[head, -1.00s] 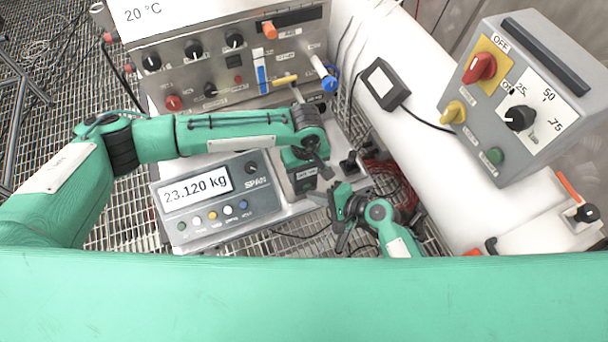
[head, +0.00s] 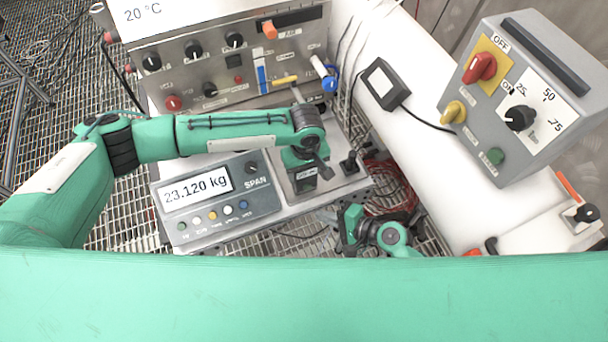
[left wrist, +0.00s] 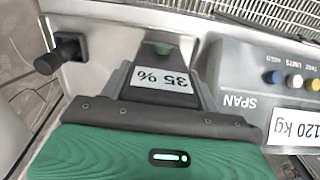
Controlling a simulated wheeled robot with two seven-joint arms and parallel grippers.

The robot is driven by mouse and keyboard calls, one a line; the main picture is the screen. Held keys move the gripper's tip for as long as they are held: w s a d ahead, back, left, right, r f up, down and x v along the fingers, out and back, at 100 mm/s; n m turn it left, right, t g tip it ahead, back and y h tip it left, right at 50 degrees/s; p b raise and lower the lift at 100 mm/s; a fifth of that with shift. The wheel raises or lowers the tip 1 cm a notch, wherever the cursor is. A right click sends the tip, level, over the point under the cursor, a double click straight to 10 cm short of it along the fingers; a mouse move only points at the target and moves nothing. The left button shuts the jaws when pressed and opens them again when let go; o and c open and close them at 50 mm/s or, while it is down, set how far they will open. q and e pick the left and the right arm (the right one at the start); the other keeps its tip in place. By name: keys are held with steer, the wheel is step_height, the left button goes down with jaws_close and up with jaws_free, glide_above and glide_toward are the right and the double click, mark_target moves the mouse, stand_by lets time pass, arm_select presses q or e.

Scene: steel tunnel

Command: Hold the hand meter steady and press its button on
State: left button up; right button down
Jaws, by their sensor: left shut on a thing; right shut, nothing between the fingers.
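The hand meter (head: 305,181) is a small dark device at the right end of the steel bench. In the left wrist view, the hand meter's pale display (left wrist: 162,80) reads 35 %, upside down, and a green button (left wrist: 162,48) sits beyond it. My left gripper (head: 306,168) is shut on the meter from above and partly covers it in the head view. My right gripper (head: 350,216) is shut and empty, below and right of the meter and apart from it, beyond the bench's front corner.
A scale indicator (head: 216,199) reading 23.120 kg stands left of the meter. A black joystick (head: 349,162) stands close on its right. A knobbed steel panel (head: 215,70) rises behind. Red cables (head: 392,185) hang right of the bench. A grey switch box (head: 520,100) sits at far right.

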stand_by(0.3)
arm_select(q)
steer(key=o, duration=1.2)
